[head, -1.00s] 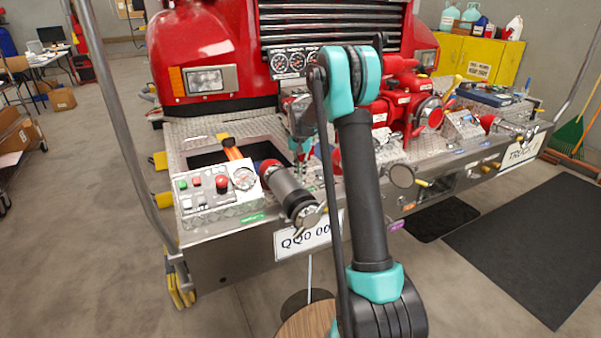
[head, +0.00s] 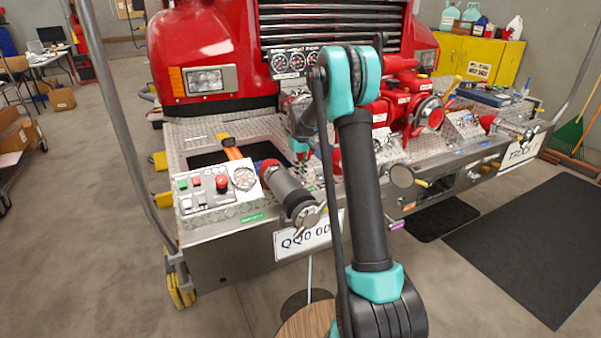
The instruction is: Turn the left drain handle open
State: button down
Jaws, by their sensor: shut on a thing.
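My gripper (head: 303,158) is small and partly hidden in the head view. It points down at the bumper deck, behind the grey capped pipe and left of my upright arm link. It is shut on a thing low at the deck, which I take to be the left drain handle. The handle itself is hidden there, so its angle cannot be told.
A control panel (head: 215,193) with buttons and a gauge is to the left. The red pump (head: 425,112) is to the right. The floor by the black mat (head: 535,245) is clear.

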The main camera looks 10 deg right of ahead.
aim_at(301, 173)
dwell(0.5)
jog(key=c, duration=1.6)
grip_release()
notch_tip(301, 173, up, 12)
